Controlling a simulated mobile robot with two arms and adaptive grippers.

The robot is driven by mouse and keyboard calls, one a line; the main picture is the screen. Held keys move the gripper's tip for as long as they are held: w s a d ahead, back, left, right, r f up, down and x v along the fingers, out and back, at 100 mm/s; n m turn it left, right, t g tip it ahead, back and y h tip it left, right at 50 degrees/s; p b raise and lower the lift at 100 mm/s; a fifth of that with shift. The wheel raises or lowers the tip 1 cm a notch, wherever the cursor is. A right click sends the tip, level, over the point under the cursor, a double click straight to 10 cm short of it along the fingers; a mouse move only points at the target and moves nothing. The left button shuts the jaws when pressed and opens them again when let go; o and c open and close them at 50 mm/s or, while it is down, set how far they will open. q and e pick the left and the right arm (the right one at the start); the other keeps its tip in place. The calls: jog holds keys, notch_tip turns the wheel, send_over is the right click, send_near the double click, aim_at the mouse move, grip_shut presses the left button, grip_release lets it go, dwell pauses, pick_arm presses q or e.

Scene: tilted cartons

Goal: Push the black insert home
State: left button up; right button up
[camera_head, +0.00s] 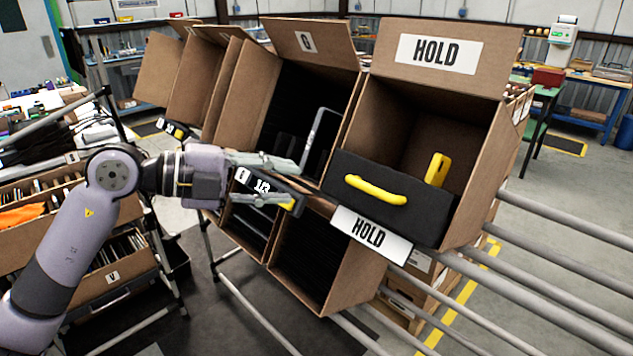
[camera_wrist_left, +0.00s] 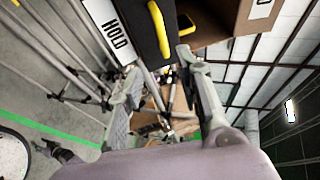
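The black insert (camera_head: 420,210) sits low in the front of the tilted HOLD carton (camera_head: 490,170). Its front face, with a yellow handle (camera_head: 375,190), stands at the carton's mouth and seems to stick out a little. In the left wrist view the black insert (camera_wrist_left: 140,32) shows at the top, with its yellow handle (camera_wrist_left: 160,30) and the HOLD label beside it. My left gripper (camera_head: 293,183) is open and empty, left of the insert and apart from it. Both fingers of this gripper (camera_wrist_left: 164,68) are spread in the wrist view. My right gripper is not in view.
A yellow upright piece (camera_head: 437,168) shows inside the HOLD carton. A white HOLD label (camera_head: 371,236) hangs below the insert. The G carton (camera_head: 262,105) and more tilted cartons stand to the left, behind my gripper. Grey rails (camera_head: 560,260) run at the lower right.

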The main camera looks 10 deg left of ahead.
pick_arm(q)
jog(key=p, duration=0.2)
send_near(364, 188)
jog(key=p+x, duration=0.2)
jog(key=x, duration=0.8)
jog(key=shift+r, duration=0.1)
jog(key=shift+w+d+f+p, duration=0.2)
jog(key=shift+w+d+p, duration=0.05)
jog(key=shift+d+p, duration=0.1)
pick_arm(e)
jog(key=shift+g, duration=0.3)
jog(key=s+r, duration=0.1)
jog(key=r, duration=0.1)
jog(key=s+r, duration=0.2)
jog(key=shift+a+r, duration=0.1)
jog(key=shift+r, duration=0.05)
pick_arm(q)
jog(key=shift+c, duration=0.5)
jog(key=c, duration=0.7)
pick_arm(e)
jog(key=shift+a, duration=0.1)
